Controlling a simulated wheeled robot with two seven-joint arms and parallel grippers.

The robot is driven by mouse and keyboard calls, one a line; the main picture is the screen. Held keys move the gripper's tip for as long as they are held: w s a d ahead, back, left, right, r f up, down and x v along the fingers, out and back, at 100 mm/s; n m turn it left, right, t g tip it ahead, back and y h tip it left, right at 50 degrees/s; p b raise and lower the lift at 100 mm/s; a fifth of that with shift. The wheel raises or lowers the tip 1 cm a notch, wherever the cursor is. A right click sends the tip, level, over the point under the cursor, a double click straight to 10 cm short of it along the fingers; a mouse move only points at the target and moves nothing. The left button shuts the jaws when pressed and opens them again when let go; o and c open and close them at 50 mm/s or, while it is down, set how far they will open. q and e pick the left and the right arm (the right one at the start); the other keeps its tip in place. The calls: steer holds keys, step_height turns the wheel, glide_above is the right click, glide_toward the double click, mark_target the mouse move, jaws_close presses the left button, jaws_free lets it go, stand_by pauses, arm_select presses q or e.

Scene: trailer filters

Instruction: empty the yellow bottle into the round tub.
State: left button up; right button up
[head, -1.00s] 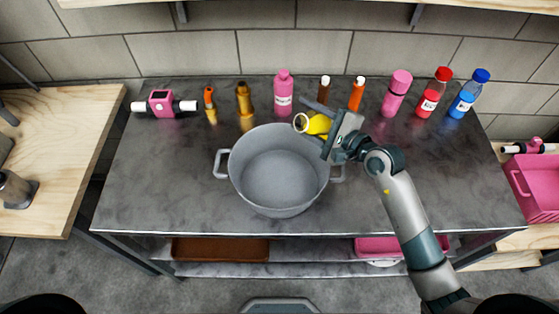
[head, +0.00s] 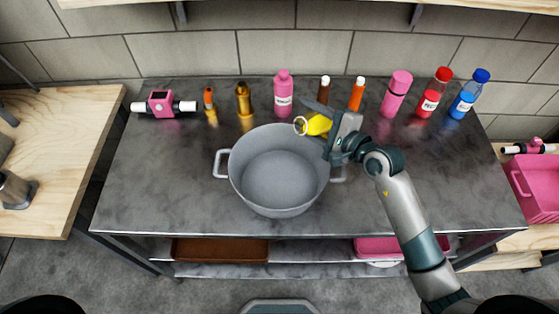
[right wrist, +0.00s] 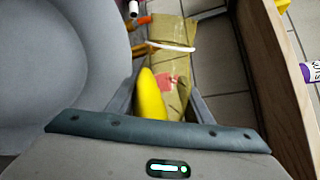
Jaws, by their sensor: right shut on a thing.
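The yellow bottle (head: 317,125) lies tilted on its side in my right gripper (head: 328,124). Its ringed mouth points left, at the upper right rim of the round tub (head: 243,165). The grey two-handled tub stands in the middle of the metal table and looks empty inside. In the right wrist view, the bottle (right wrist: 151,97) shows between the fingers, with a tan, red-marked surface beside it, and the grey tub (right wrist: 95,60) is at left. No liquid stream is visible. My left gripper is out of view.
Behind the tub stand a pink bottle (head: 283,95), amber bottles (head: 244,98), a pink cylinder (head: 397,94), a red bottle (head: 433,93) and a blue-capped bottle (head: 468,95). A pink gadget (head: 162,103) lies back left. The table's front left and right are clear.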

steer(key=shift+w+d+n, duration=0.1)
steer(key=shift+n, duration=0.4)
stand_by(0.4)
steer(key=shift+s+a+f+n+t+h, duration=0.2)
steer(key=shift+s+a+n+t+h, duration=0.15)
steer(key=shift+a+n+h, duration=0.3)
stand_by(0.5)
steer(key=shift+s+f+n+t+h+b, duration=0.15)
steer(key=shift+n+b, duration=0.15)
steer(key=shift+n, duration=0.4)
steer(key=shift+w+f+n+t+h+b, duration=0.1)
steer(key=shift+n+b, duration=0.15)
steer(key=shift+n, duration=0.4)
stand_by(3.9)
steer(key=shift+s+r+n, duration=0.1)
steer(key=shift+r+n, duration=0.2)
stand_by(0.4)
